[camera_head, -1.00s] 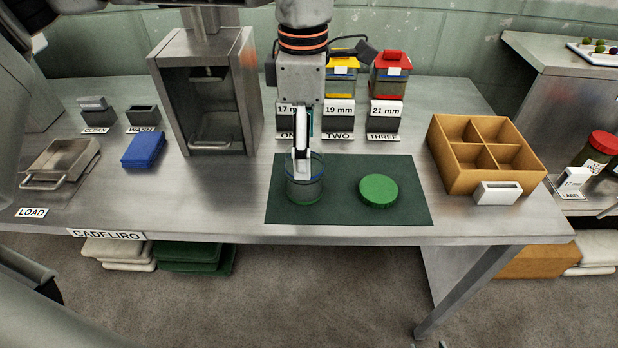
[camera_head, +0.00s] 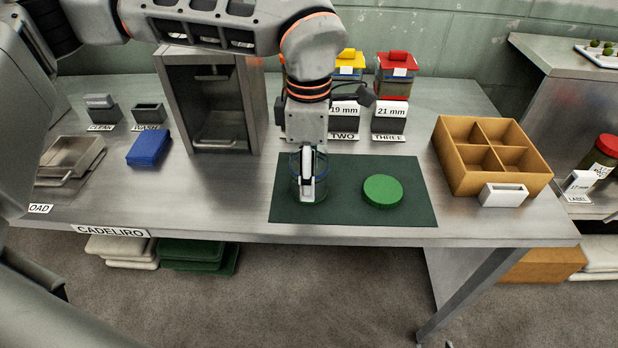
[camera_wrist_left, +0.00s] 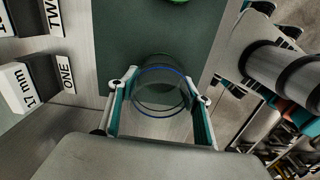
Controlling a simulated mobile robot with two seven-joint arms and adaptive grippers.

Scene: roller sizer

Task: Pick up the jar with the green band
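A clear open glass jar (camera_head: 320,181) stands upright on the dark green mat (camera_head: 405,213); its body is partly hidden behind my gripper. In the left wrist view the jar (camera_wrist_left: 160,93) shows a blue ring at its rim; a green band is not clear now. My left gripper (camera_head: 307,188) points down over the jar. In the left wrist view its two fingers (camera_wrist_left: 161,104) are open, one on each side of the jar; whether they touch the glass I cannot tell. A green lid (camera_head: 383,191) lies on the mat right of the jar. My right gripper is not in view.
A wooden divided box (camera_head: 447,160) and a small white holder (camera_head: 503,195) stand at the right. A metal cabinet (camera_head: 176,110) and a blue cloth (camera_head: 148,148) are at the left. Containers with yellow (camera_head: 346,57) and red (camera_head: 396,60) lids stand behind.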

